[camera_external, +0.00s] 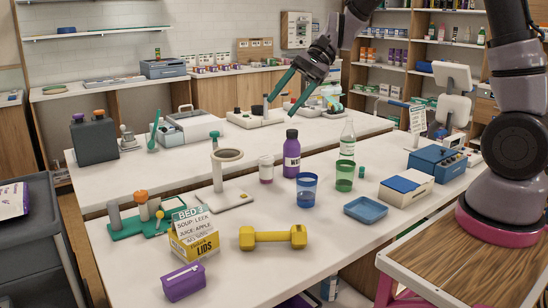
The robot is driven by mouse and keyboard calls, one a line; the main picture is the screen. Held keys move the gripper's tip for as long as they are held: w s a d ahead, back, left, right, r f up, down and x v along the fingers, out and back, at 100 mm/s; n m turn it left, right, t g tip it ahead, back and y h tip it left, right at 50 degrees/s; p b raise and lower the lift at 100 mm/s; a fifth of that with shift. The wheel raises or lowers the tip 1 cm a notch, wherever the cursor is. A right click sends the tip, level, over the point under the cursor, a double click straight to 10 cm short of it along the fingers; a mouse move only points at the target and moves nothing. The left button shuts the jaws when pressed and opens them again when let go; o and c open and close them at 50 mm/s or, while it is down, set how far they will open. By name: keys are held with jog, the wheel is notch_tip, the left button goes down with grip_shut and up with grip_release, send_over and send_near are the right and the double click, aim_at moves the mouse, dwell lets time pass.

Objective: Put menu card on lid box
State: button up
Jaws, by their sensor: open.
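The menu card (193,222) is white with dark print reading "BED", "SOUP: LEEK" and "JUICE: APPLE". It appears to rest on top of the lid box (203,246), a yellow box marked "LIDS", at the front left of the near table. The card is tilted, and its lower edge meets the top of the box. My gripper (281,108) has two teal fingers spread apart with nothing between them. It is raised above the tables, well up and to the right of the card and box, and touches neither.
A yellow dumbbell (273,237) lies right of the lid box, and a purple box (183,282) lies in front. A green rack (137,223) and a ring stand (229,194) stand behind. Cups, a purple bottle (291,155) and a blue tray (366,209) are further right.

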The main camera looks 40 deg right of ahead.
jog(key=s+d+r+n+t+h, duration=0.3)
jog(key=s+d+r, duration=0.2)
jog(key=s+d, duration=0.4)
jog(key=s+d+r+n+t+h, duration=0.3)
jog(key=s+d+r, duration=0.3)
jog(key=s+d, duration=0.3)
jog(key=shift+s+d+r+t+h, duration=0.3)
jog(key=shift+s+d+t+h, duration=0.15)
jog(key=shift+d+h, duration=0.25)
